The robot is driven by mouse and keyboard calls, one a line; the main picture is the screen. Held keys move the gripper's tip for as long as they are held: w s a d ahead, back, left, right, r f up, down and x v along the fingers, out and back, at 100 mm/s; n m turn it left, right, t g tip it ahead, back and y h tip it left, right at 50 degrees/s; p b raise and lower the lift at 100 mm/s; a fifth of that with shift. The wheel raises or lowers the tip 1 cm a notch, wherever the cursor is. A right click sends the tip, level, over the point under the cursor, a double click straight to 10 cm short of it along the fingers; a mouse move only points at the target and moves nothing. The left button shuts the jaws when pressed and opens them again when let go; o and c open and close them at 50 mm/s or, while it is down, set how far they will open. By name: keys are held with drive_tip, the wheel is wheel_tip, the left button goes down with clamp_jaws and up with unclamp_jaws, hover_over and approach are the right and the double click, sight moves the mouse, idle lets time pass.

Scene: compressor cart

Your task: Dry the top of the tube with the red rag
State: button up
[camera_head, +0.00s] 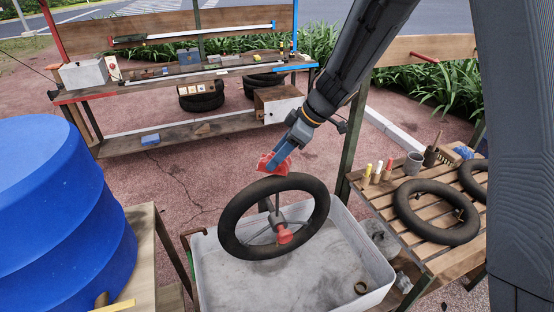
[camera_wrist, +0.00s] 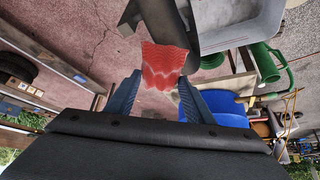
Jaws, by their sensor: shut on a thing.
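The black tube (camera_head: 237,206) stands tilted over the grey-white basin in the head view, with a spoked stand and a red knob inside its ring. My gripper (camera_head: 279,158) is just above the tube's top edge, shut on the red rag (camera_head: 270,165). In the wrist view my gripper's blue fingers (camera_wrist: 158,92) pinch the rag (camera_wrist: 163,62), which spreads out beyond the tips. Part of the tube (camera_wrist: 183,15) shows behind the rag there. I cannot tell whether the rag touches the tube.
The basin (camera_head: 345,235) is below the tube, with a small ring inside. A slatted table (camera_head: 407,250) at right holds more tubes (camera_head: 437,212), a cup (camera_head: 413,163) and small bottles. A large blue barrel (camera_head: 60,215) is at left. A workbench (camera_head: 215,72) stands behind.

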drive_tip(key=shift+r, duration=2.45)
drive_tip(key=w+d+f+m+t+h+b, duration=0.2)
drive_tip(key=d+f+m+b, duration=0.3)
drive_tip(key=d+f, duration=0.3)
drive_tip(key=w+d+f+m+t+h+b, duration=0.2)
drive_tip(key=d+f+m+b, duration=0.4)
drive_tip(key=d, duration=1.1)
wheel_tip(320, 180, down, 3)
drive_tip(key=shift+w+m+t+h, duration=0.3)
drive_tip(key=shift+w+m+t, duration=0.35)
drive_tip(key=shift+m, duration=0.35)
